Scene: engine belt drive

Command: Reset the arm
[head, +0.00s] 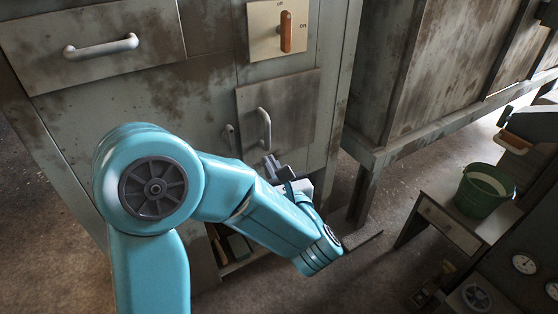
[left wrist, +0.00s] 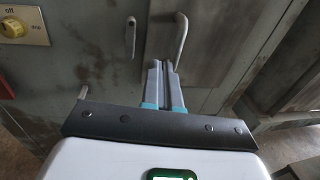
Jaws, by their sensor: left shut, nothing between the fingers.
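My left arm (head: 265,220) is teal and reaches from the lower left across the front of a worn grey cabinet (head: 200,110). My left gripper (head: 272,166) is partly hidden behind its own arm, low in front of a cabinet door (head: 300,115). In the left wrist view the left gripper (left wrist: 164,68) has its two fingers together with nothing between them. The fingers point toward a curved metal handle (left wrist: 180,38) and a smaller dark handle (left wrist: 130,36). Whether the tips touch the door handle cannot be told. My right gripper is in neither view.
A drawer with a bar handle (head: 101,46) is at the upper left. A plate carries an orange switch handle (head: 286,32); a yellow knob (left wrist: 14,27) shows in the wrist view. A green bucket (head: 484,190) stands on a small table at right. Open floor (head: 400,180) lies between.

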